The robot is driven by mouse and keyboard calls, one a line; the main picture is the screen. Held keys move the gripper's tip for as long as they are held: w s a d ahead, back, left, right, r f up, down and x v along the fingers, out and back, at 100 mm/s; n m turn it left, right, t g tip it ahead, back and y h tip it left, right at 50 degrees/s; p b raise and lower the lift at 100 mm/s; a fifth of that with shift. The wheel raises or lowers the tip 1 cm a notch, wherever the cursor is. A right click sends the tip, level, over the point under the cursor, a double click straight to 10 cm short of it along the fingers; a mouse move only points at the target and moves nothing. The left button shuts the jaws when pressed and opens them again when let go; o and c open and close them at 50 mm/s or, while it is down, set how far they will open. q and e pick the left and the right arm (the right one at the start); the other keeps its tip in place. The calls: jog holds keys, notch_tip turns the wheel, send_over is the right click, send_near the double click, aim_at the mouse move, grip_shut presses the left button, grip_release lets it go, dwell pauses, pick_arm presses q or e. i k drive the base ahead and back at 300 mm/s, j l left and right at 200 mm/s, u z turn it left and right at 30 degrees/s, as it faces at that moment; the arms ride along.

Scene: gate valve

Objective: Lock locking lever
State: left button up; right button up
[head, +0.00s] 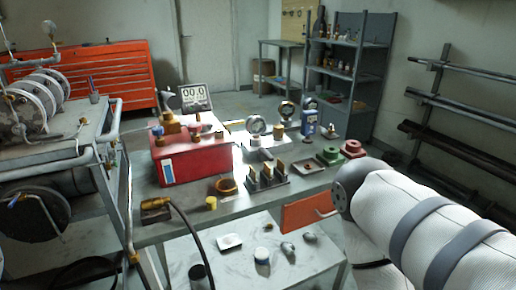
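I cannot clearly make out a locking lever. A red box (200,158) stands on the grey workbench, with brass valve-like fittings (172,122) on top and a display reading "00.0" (194,97) behind them. Any small lever among these fittings is too small to tell. My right arm comes in from the right with a white sleeve and grey bands. Its gripper does not show. My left arm and gripper are out of view.
A lower white table (200,262) holds small parts. A pipe rig (60,125) stands left. A hose (190,228) crosses the front.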

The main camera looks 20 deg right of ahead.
aim_at(262, 150)
jog(key=i+l, duration=0.15)
jog(key=l, duration=0.2)
jog(key=i+l, duration=0.15)
jog(key=l, duration=0.2)
jog(key=i+l+u, duration=0.1)
jog(key=l, duration=0.25)
jog(key=i+l, duration=0.2)
jog(key=l, duration=0.15)
